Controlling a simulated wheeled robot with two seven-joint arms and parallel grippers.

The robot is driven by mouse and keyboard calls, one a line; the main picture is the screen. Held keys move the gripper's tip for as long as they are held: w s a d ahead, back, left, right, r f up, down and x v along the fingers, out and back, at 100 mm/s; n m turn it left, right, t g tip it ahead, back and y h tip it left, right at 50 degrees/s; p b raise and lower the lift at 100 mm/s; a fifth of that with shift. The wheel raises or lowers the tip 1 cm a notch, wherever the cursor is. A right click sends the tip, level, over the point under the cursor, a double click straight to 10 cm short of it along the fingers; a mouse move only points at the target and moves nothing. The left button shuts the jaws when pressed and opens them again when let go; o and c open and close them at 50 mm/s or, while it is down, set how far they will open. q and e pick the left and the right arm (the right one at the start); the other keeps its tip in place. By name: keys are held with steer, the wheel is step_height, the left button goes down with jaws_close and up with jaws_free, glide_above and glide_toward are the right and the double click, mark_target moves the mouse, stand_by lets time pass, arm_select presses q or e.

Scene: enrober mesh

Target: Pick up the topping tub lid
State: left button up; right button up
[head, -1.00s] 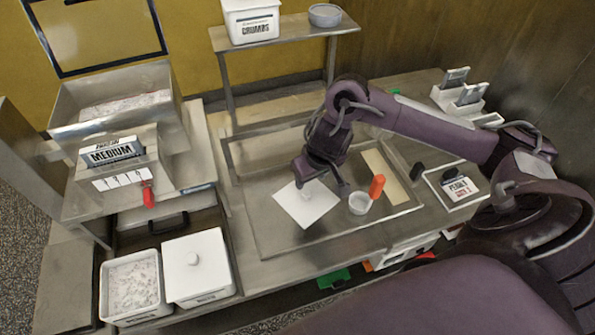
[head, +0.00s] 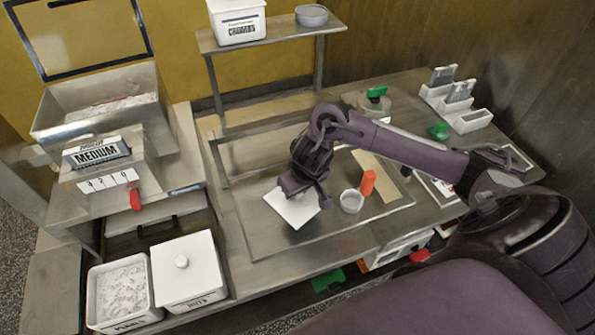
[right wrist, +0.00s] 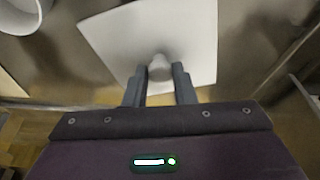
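The topping tub lid (head: 297,213) is a white square plate lying on the metal tray on the bench in the head view. The lid looks flat on the tray. My left gripper is not in view.
A white cup (head: 351,201) and an orange block (head: 367,183) stand right of the lid. An open tub of white pearls (head: 91,300) and a lidded tub (head: 222,293) are at the lower left. A shelf (head: 290,33) stands behind the tray (head: 245,228).

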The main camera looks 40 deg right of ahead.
jaws_close()
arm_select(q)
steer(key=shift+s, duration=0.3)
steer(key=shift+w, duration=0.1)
